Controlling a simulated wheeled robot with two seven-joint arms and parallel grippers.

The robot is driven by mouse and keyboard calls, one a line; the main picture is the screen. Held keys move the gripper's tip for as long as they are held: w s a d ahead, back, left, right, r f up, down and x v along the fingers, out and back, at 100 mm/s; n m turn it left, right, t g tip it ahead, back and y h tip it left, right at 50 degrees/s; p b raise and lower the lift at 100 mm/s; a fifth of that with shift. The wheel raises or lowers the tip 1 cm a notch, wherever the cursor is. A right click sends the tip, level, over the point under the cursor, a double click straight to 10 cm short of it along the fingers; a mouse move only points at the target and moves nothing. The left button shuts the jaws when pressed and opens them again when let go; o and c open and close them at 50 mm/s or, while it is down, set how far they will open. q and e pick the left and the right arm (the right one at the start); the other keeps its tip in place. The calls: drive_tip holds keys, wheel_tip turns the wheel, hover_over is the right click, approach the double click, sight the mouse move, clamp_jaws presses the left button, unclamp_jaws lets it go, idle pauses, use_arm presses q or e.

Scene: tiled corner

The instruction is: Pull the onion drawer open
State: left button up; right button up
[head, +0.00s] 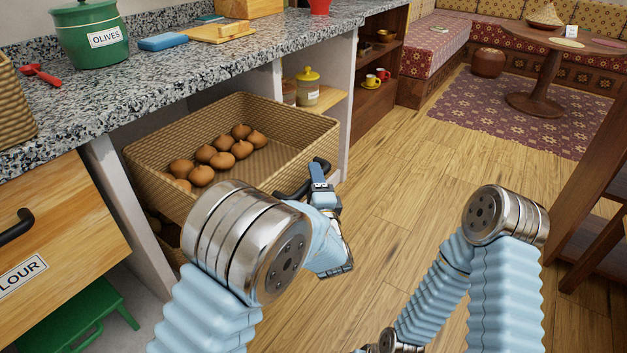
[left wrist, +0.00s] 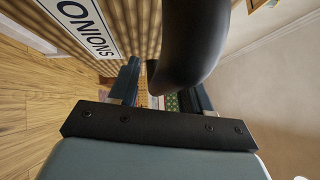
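The onion drawer (head: 285,140) is a woven basket holding several brown onions (head: 222,158). It stands well out from under the counter. A label reading ONIONS (left wrist: 82,24) shows on its front in the left wrist view. Its dark curved handle (head: 291,193) is on the front, and it also looms large in the left wrist view (left wrist: 190,40). My left gripper (head: 319,178) is at the handle. Its fingers (left wrist: 163,90) are apart, with the handle across and partly between them; a gap shows beside the left finger. Firm contact cannot be told. My right gripper is out of view.
A wooden flour drawer (head: 60,240) and a green stool (head: 85,315) are at left. The granite counter (head: 150,80) above carries a green olives jar (head: 90,40). Wooden floor (head: 400,190) in front is free. A dark wooden piece (head: 597,200) stands at right.

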use_arm(q)
drive_tip(key=s+d+f+b, duration=0.1)
drive_tip(key=s+d+f, duration=0.1)
drive_tip(key=s, duration=1.1)
drive_tip(key=shift+s, duration=0.3)
drive_tip(key=a+f+n+g+h, duration=0.2)
drive_tip(key=a+f+n+g, duration=0.25)
drive_tip(key=f, duration=0.75)
drive_tip(key=a+f+n+g+h, duration=0.1)
drive_tip(key=a+f+n+g, duration=0.4)
drive_tip(key=f, duration=0.7)
drive_tip(key=s+a+f+n+g+h, duration=0.2)
drive_tip(key=s+f+n+g, duration=0.2)
drive_tip(key=s, duration=0.4)
drive_tip(key=s+a+f+n+g+h, duration=0.2)
drive_tip(key=s+f+n+g, duration=0.3)
drive_tip(key=s, duration=0.4)
wheel_tip(320, 180, down, 2)
drive_tip(key=shift+s+a+n, duration=0.3)
drive_tip(key=shift+a+n, duration=0.25)
drive_tip(key=shift+a, duration=0.05)
